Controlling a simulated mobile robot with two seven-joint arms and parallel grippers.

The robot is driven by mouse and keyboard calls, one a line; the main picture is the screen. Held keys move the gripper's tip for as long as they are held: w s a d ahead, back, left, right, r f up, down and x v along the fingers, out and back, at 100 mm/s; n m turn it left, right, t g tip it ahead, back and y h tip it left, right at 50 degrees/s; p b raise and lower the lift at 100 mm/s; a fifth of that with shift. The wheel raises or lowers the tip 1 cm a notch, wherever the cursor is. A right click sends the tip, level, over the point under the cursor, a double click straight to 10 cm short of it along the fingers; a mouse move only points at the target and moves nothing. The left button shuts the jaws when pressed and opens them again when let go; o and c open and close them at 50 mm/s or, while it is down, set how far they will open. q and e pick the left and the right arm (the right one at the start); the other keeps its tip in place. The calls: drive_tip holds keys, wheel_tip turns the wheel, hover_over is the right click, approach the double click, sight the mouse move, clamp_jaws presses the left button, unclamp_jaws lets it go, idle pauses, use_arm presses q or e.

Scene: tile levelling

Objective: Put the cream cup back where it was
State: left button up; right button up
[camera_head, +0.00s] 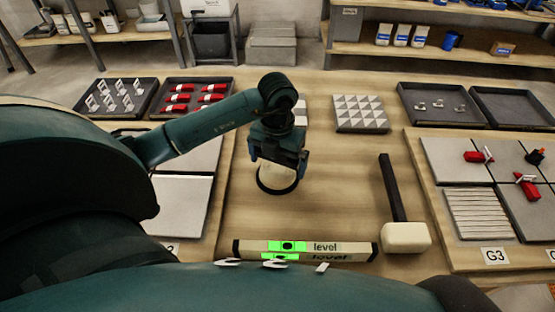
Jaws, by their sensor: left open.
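The cream cup (276,177) stands on the wooden table in the middle, with a dark ring around its lower edge. My left gripper (278,160) reaches down over it from above, with its jaws open at the cup's upper part. The gripper hides the top of the cup, and I cannot tell whether the fingers touch it. My right gripper does not show.
A level (345,247) lies in front of the cup, and a mallet (405,237) lies to the right. A patterned tile (360,113) lies behind. Trays of clips (117,97) and red wedges (190,97) stand back left. A tiled board (460,160) is at right.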

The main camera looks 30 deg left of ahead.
use_arm(q)
wheel_tip(320, 180, up, 11)
drive_tip(key=shift+r, duration=0.45)
idle(0.4)
